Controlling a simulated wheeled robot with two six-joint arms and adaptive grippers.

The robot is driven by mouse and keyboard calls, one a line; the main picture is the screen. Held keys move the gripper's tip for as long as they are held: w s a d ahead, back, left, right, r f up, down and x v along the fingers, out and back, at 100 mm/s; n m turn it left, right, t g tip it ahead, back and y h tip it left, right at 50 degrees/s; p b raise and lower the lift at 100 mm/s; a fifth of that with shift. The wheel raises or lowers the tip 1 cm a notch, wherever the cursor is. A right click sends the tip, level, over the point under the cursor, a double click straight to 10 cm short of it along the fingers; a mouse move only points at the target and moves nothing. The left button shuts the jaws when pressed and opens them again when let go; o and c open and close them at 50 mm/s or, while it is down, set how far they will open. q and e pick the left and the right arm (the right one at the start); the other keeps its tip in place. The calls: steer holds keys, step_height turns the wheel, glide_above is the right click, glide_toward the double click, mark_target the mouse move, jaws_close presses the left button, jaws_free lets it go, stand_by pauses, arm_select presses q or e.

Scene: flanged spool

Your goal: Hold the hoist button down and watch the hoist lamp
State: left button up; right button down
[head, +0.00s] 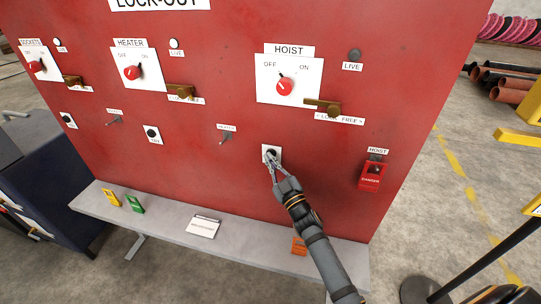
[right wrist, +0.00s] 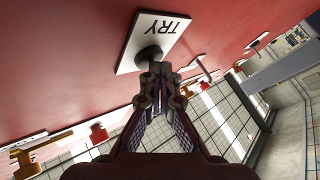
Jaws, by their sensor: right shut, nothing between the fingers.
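The hoist button (head: 272,152) is a dark round button on a small white plate under the hoist switch (head: 285,87). In the right wrist view the dark button (right wrist: 150,54) sits on a white plate marked TRY. My right gripper (head: 272,164) is shut and empty, with its fingertips at the button. They appear to touch it; how far it is pressed I cannot tell. The hoist lamp (head: 354,55), above the LIVE label, looks dark grey and unlit. The red hoist knob appears turned toward OFF. My left gripper is out of view.
A brass latch (head: 323,106) juts out right of the hoist switch. A grey shelf (head: 170,222) with tags and a pad runs below the panel.

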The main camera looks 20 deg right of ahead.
steer(key=shift+s+a+p, duration=0.35)
steer(key=shift+s+a, duration=0.15)
steer(key=shift+s, duration=0.2)
steer(key=s+a+p, duration=0.1)
steer(key=s, duration=0.1)
steer(key=s+a+p, duration=0.1)
steer(key=s, duration=0.1)
steer(key=shift+a, duration=0.4)
